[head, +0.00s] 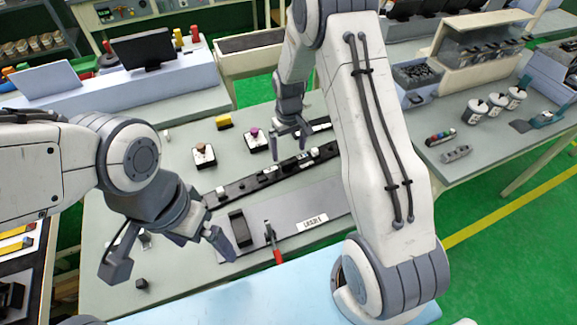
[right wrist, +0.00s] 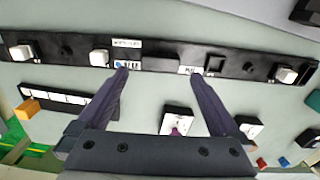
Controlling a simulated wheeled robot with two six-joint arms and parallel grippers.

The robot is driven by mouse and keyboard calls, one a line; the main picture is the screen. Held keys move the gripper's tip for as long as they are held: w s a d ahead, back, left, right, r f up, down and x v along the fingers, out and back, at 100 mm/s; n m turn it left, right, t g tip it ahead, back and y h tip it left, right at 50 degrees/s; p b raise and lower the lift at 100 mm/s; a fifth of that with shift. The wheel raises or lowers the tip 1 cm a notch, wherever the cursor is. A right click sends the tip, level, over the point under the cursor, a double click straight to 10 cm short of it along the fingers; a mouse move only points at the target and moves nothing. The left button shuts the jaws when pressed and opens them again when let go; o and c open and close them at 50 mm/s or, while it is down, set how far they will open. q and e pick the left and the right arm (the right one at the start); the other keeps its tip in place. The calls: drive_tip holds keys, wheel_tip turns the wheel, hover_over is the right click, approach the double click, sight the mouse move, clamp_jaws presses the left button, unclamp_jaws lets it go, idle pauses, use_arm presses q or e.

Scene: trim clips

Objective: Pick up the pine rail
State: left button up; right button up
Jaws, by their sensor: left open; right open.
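A long black rail (head: 262,178) with white and dark clips lies diagonally across the grey table; it fills the upper part of the right wrist view (right wrist: 160,62). Its labels are too small to read, and no wood-coloured rail shows, so I cannot confirm which is the pine one. My right gripper (head: 290,147) is open and empty over the rail's far side. In the right wrist view its fingertips (right wrist: 160,72) overlap the rail's middle; contact is unclear. My left gripper (head: 168,260) is open and empty over the table's near left. My right arm hides part of the table.
A shorter black strip with white squares (right wrist: 60,98) lies beside the rail. A grey plate (head: 290,217) with a black block (head: 240,228) and a red-handled clamp (head: 273,243) lies nearer.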

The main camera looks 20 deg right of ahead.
sight(289, 160)
drive_tip(key=shift+s+f+p, duration=0.1)
drive_tip(key=shift+f+p, duration=0.2)
drive_tip(key=shift+f, duration=0.05)
wheel_tip(289, 160, down, 3)
drive_tip(key=shift+f+p, duration=0.15)
drive_tip(key=shift+p, duration=0.65)
drive_tip(key=shift+f, duration=0.6)
clamp_jaws()
drive_tip(key=shift+r, duration=0.15)
